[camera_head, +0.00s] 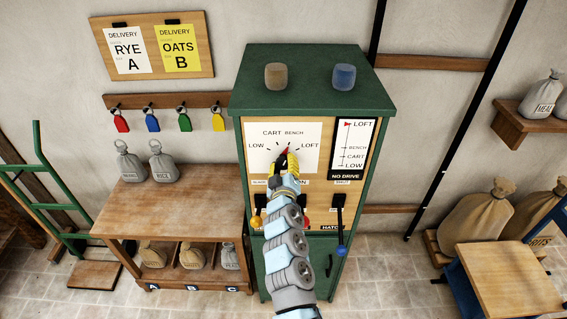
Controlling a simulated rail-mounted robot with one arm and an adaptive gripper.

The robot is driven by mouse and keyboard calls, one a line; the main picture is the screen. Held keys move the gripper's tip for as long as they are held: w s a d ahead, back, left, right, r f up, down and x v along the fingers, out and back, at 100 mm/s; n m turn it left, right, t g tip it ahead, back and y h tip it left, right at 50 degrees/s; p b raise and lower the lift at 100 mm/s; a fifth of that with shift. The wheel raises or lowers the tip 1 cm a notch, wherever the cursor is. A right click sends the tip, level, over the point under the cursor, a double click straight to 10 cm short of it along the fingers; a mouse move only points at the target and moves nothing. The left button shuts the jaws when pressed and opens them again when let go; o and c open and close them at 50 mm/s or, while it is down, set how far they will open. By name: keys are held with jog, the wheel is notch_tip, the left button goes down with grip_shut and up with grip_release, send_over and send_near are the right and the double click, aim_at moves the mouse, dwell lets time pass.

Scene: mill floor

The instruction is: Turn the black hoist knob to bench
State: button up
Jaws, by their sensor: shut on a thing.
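The green control cabinet (352,205) stands in the middle of the view. Its white dial plate (259,131) is marked LOW, CART, BENCH and LOFT. My gripper (286,163) is at the lower middle of this plate and is shut on the hoist knob, which it mostly hides. A red pointer tip (285,151) shows just above the gripper and points up, slightly right, near BENCH. The level gauge (354,148) to the right reads NO DRIVE, and its red marker is at LOFT.
A red knob (307,222) is partly hidden by my arm. Two cups (276,76) stand on the cabinet top. A wooden bench (185,200) with sacks is at left.

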jog(key=shift+f, duration=0.2)
jog(key=o, duration=1.2)
jog(key=shift+r, duration=0.1)
jog(key=shift+s, duration=0.1)
jog(key=shift+s+r, duration=0.1)
jog(key=shift+s, duration=2.2)
send_near(283, 165)
jog(key=shift+s+d, duration=0.1)
jog(key=shift+s, duration=0.5)
